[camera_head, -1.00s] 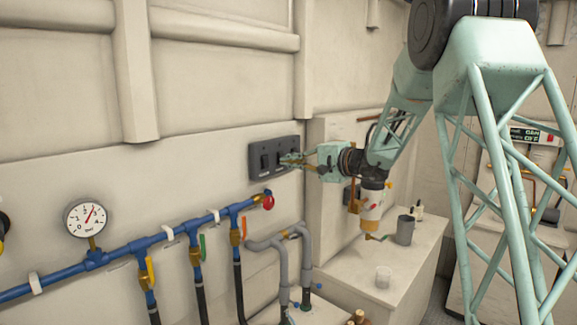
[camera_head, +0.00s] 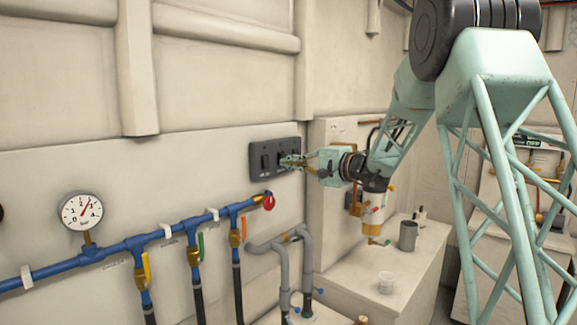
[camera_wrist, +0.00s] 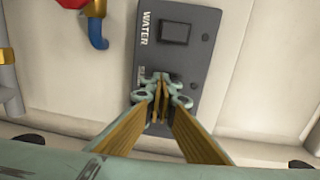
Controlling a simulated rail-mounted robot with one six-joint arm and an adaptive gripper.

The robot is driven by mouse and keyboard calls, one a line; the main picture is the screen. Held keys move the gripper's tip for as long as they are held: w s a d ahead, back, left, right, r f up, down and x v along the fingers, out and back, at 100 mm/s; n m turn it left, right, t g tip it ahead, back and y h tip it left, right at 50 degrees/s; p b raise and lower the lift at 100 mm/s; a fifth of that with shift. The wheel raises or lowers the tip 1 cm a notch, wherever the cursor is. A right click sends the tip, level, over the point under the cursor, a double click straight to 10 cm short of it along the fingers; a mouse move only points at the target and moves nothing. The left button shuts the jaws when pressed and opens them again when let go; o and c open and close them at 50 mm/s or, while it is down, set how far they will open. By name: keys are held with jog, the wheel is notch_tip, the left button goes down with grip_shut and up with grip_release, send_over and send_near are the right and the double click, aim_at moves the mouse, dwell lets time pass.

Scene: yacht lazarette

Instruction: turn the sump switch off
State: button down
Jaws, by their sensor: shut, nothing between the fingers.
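The dark grey switch panel (camera_head: 256,147) is on the wall, with several dark rocker switches in a row. In the wrist view, a rocker (camera_wrist: 175,33) beside the label WATER is in plain sight. A second label (camera_wrist: 141,75), partly hidden, starts with what looks like SU. My gripper (camera_head: 284,161) is shut and empty, its fingertips at the panel face. In the wrist view my gripper (camera_wrist: 160,82) covers the spot beside that second label, so the switch there and its position are hidden. I cannot tell whether the fingertips touch it.
Below the panel runs a blue pipe (camera_head: 130,244) with a red knob (camera_head: 269,202) at its end and coloured valve levers. A pressure gauge (camera_head: 81,211) is at the left. A grey mug (camera_head: 408,236) and a small clear cup (camera_head: 386,283) stand on the counter (camera_head: 350,275).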

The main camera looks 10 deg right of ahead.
jog(key=shift+s+b, duration=0.15)
jog(key=shift+b, duration=0.15)
jog(key=s+d+f+b, duration=0.2)
jog(key=s+d+b, duration=0.1)
jog(key=s+d, duration=0.6)
jog(key=shift+s+f, duration=0.3)
jog(key=shift+s, duration=0.25)
dwell(0.3)
dwell(0.4)
